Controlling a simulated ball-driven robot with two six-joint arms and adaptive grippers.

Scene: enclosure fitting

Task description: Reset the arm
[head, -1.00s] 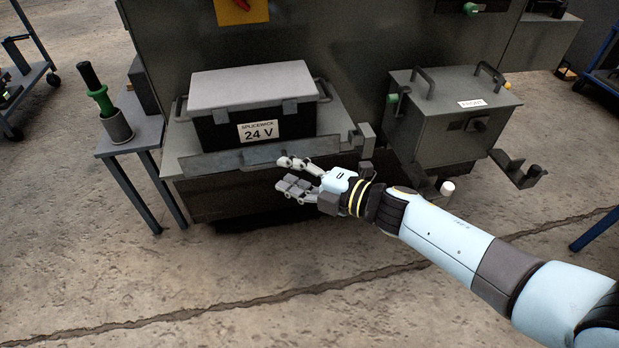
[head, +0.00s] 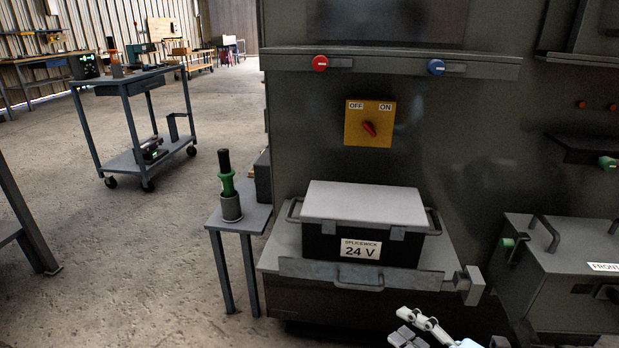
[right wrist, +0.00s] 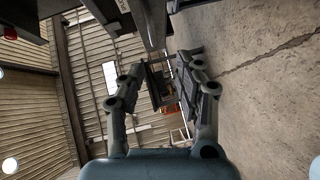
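My right gripper (head: 418,332) shows at the bottom edge of the head view, below and to the right of the 24 V case. Its arm is mostly cut off by the frame. In the right wrist view both fingers of the right gripper (right wrist: 160,90) stand apart with nothing between them, so it is open and empty. My left gripper is in neither view. The 24 V case (head: 330,243), black with a grey lid, sits on a metal shelf (head: 278,255) of the cabinet.
A grey box labelled FRONT (head: 560,265) stands at the right. A small side table (head: 252,215) at the left holds a green-handled tool (head: 226,180) in a cup. A yellow OFF/ON switch (head: 369,123) is on the cabinet. A wheeled cart (head: 125,85) stands farther back, with open floor around it.

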